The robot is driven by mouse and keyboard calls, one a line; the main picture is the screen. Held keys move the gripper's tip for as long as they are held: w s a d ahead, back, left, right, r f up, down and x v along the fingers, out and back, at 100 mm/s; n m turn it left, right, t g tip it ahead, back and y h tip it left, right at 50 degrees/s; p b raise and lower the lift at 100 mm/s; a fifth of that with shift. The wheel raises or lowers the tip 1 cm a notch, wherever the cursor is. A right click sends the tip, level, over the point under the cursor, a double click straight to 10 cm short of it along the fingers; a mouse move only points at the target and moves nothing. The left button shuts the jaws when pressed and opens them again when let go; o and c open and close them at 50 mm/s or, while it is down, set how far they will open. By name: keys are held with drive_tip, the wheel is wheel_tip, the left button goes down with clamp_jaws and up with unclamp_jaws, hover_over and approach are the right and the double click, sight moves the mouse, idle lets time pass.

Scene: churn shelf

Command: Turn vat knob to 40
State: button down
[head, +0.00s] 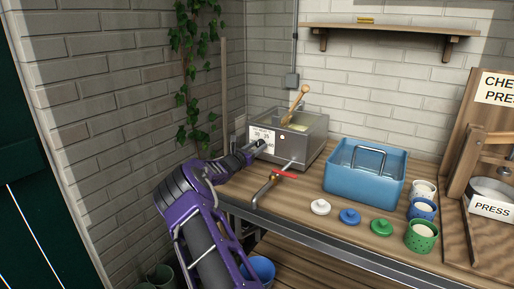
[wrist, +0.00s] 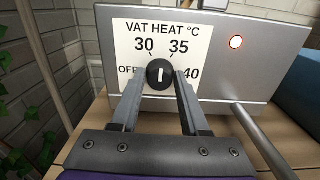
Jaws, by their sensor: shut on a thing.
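The vat (head: 312,137) is a grey metal box at the back left of the bench. Its white dial panel (wrist: 130,40) reads VAT HEAT °C with OFF, 30, 35 and 40. The round black knob (wrist: 160,73) sits below the numbers. Its white mark stands about upright, pointing between 30 and 35. My gripper (wrist: 160,84) is shut on the knob, one finger on each side. In the head view my gripper (head: 257,148) reaches the vat's front, and the knob is hard to make out there. A round light (wrist: 236,42) on the vat glows with a red rim.
A tap with a red lever (head: 284,174) sticks out from the vat's front, right of my gripper. A blue tub (head: 365,185), several coloured lids and cups, and a wooden press (head: 490,165) stand farther right. A brick wall is close on the left.

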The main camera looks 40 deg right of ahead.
drive_tip(key=m, duration=0.4)
drive_tip(key=shift+m, duration=0.3)
drive_tip(key=m, duration=0.4)
drive_tip(key=shift+m, duration=0.3)
drive_tip(key=m, duration=0.4)
drive_tip(key=shift+m, duration=2.2)
drive_tip(key=shift+c, duration=2)
unclamp_jaws()
